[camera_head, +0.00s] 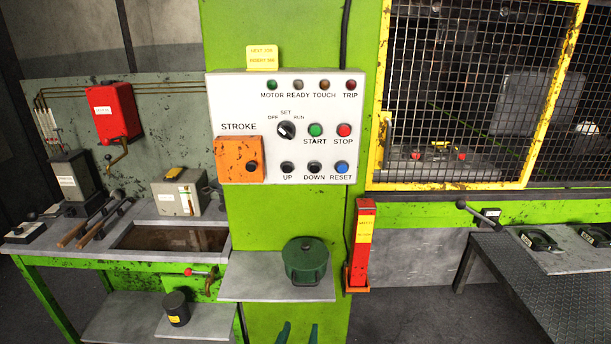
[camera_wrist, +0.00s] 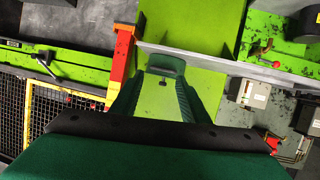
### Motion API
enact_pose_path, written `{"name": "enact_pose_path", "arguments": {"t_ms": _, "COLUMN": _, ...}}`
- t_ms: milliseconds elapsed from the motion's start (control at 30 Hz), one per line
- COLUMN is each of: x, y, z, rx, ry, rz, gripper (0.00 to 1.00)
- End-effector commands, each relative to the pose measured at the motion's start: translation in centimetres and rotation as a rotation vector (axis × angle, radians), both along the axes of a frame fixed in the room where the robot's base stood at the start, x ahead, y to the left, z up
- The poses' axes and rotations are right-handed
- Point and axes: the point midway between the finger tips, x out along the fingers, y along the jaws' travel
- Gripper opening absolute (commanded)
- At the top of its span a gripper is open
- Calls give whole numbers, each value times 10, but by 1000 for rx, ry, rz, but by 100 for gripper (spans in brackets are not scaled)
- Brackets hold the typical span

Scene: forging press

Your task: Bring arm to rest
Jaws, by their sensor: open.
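My gripper (camera_head: 298,334) shows at the bottom edge of the head view as two green fingertips, apart with nothing between them. The fingers also show in the wrist view (camera_wrist: 162,92), open, against the bright green press column (camera_head: 290,30). A dark green lidded pot (camera_head: 305,262) stands upright on a grey shelf (camera_head: 250,285) on that column. The fingertips are below the pot in the head view. In the wrist view a dark green form lies beyond the fingers, likely the pot. The rest of my arm is hidden in the head view.
A white control panel (camera_head: 220,100) with an orange box (camera_head: 239,160) is above the shelf. A red post (camera_head: 363,240) stands right of it. A yellow-framed mesh guard (camera_head: 470,100) and dark table (camera_head: 510,270) are right. A workbench (camera_head: 80,255) with tools is left.

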Motion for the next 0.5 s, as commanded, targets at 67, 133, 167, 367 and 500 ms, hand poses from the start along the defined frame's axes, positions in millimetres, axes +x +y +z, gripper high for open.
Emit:
{"name": "enact_pose_path", "arguments": {"t_ms": 67, "x": -12, "y": -2, "z": -20, "rx": -17, "ry": 5, "rz": 20, "gripper": 41}}
{"name": "enact_pose_path", "arguments": {"t_ms": 133, "x": -23, "y": -3, "z": -36, "rx": -31, "ry": 3, "rz": 44, "gripper": 41}}
{"name": "enact_pose_path", "arguments": {"t_ms": 167, "x": -28, "y": -4, "z": -42, "rx": -35, "ry": 1, "rz": 52, "gripper": 41}}
{"name": "enact_pose_path", "arguments": {"t_ms": 367, "x": -69, "y": -6, "z": -82, "rx": -53, "ry": -11, "rz": 111, "gripper": 41}}
{"name": "enact_pose_path", "arguments": {"t_ms": 500, "x": -102, "y": -7, "z": -104, "rx": -53, "ry": -20, "rz": 146, "gripper": 41}}
